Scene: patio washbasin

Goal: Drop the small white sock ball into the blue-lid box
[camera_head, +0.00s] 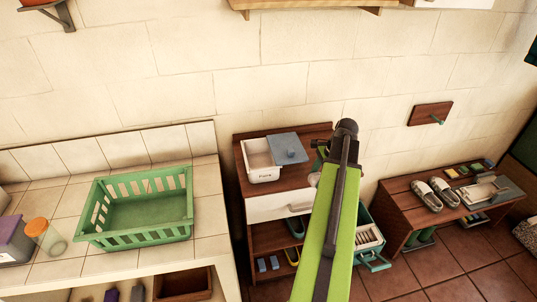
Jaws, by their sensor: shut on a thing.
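The white box (264,175) with dark lettering on its front stands on the dark wooden cabinet top. Its blue-grey lid (288,148) lies askew at the right, leaving the box's left part open. My gripper (319,163) is to the right of the box, mostly hidden behind my lime-green arm. A small pale rounded thing, apparently the white sock ball (313,180), shows at the arm's left edge, where my gripper is shut on it. The fingers' contact with it is hidden.
A green basket (143,212) and an orange-lidded jar (45,235) stand on the tiled counter at left. A low bench (415,207) with grey slippers (436,193) is at right. A teal crate (366,240) stands beside the cabinet. The wall closes the back.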

